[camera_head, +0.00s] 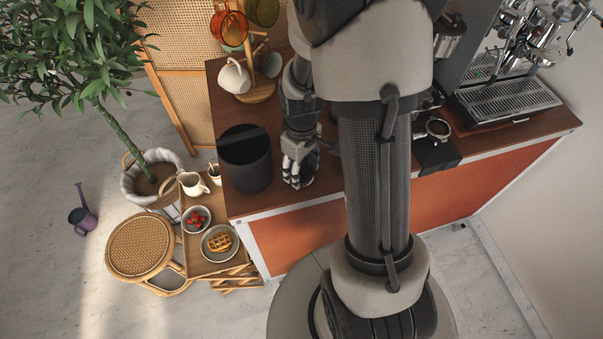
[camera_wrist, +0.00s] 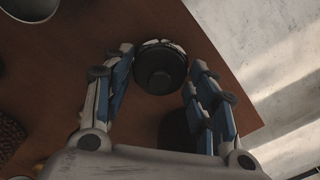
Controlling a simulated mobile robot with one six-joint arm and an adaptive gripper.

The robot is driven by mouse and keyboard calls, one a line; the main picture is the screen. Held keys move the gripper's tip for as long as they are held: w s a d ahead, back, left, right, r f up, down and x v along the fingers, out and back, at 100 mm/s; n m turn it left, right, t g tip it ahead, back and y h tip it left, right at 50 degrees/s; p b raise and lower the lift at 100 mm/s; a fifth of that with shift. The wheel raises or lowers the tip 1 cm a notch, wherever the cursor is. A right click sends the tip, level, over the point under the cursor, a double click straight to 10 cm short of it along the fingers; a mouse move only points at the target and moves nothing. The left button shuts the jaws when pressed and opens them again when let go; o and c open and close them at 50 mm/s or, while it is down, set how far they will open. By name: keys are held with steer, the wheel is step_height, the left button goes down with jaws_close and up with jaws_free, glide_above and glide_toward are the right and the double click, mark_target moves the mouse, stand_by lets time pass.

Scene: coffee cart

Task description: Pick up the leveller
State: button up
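The leveller (camera_wrist: 160,68), a round dark piece with a raised centre and a thin metallic rim, stands on the brown counter in the wrist view. My gripper (camera_wrist: 157,64) is open, with one blue-and-white finger on each side of it. Gaps seem to show between the fingers and the leveller; I cannot tell whether either touches. In the head view my gripper (camera_head: 300,172) is low over the counter's front edge, just right of a black bin. There the leveller is hidden by my gripper.
The black bin (camera_head: 245,160) stands close to the left of my gripper. A mug tree (camera_head: 262,90) with cups is behind it. A portafilter (camera_head: 438,128) on a dark block and the espresso machine (camera_head: 505,100) are to the right. The counter (camera_head: 480,153) ends just in front.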

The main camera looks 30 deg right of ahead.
steer(key=c, duration=0.7)
steer(key=shift+r, duration=0.15)
steer(key=shift+c, duration=0.2)
